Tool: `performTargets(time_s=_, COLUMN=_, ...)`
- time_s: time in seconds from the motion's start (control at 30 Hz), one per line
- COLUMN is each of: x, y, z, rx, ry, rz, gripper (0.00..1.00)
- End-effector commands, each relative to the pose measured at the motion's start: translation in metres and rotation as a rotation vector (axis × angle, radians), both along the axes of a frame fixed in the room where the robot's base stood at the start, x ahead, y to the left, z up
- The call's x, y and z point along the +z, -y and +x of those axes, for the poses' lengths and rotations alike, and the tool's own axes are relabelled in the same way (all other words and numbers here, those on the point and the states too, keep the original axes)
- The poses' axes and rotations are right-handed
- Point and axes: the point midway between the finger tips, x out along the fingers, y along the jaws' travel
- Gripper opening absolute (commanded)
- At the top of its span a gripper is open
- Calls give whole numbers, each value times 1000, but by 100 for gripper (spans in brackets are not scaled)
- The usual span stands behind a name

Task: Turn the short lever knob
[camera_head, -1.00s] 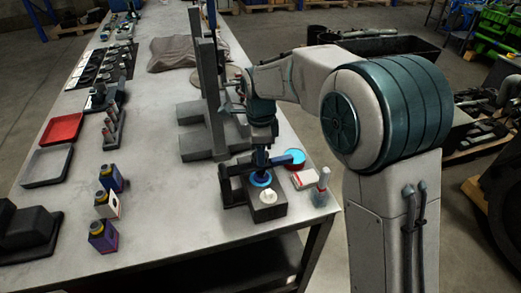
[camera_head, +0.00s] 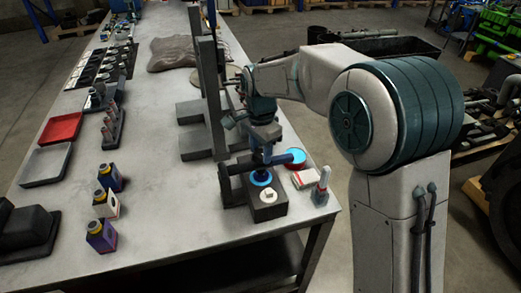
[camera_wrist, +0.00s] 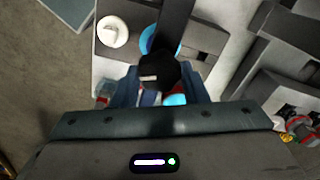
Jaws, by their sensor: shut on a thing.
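A dark fixture block (camera_head: 268,212) stands near the table's front right corner. It carries a white round knob (camera_head: 268,194) and a blue ring (camera_head: 261,178), with a dark bar (camera_head: 235,168) across it. In the wrist view the white knob (camera_wrist: 113,32) is at upper left and the blue ring (camera_wrist: 148,40) is partly behind the bar (camera_wrist: 176,14). My gripper (camera_wrist: 160,88) is shut on a black round knob (camera_wrist: 158,70) with a pale mark, at the bar's near end. In the head view my gripper (camera_head: 265,152) is over the fixture and hides the held knob.
A bright blue disc (camera_head: 297,153), a red-and-white box (camera_head: 303,178) and a small bottle (camera_head: 321,187) are close on the right. A tall grey stand (camera_head: 205,100) rises behind my gripper. Several small boxes and a red tray (camera_head: 62,128) lie left; the middle table is clear.

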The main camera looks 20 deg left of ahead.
Motion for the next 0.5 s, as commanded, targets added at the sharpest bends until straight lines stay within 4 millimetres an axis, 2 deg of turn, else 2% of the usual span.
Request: performTargets(time_s=0.5, x=2, y=-1, z=1, rx=489, ry=9, rz=5, gripper=17)
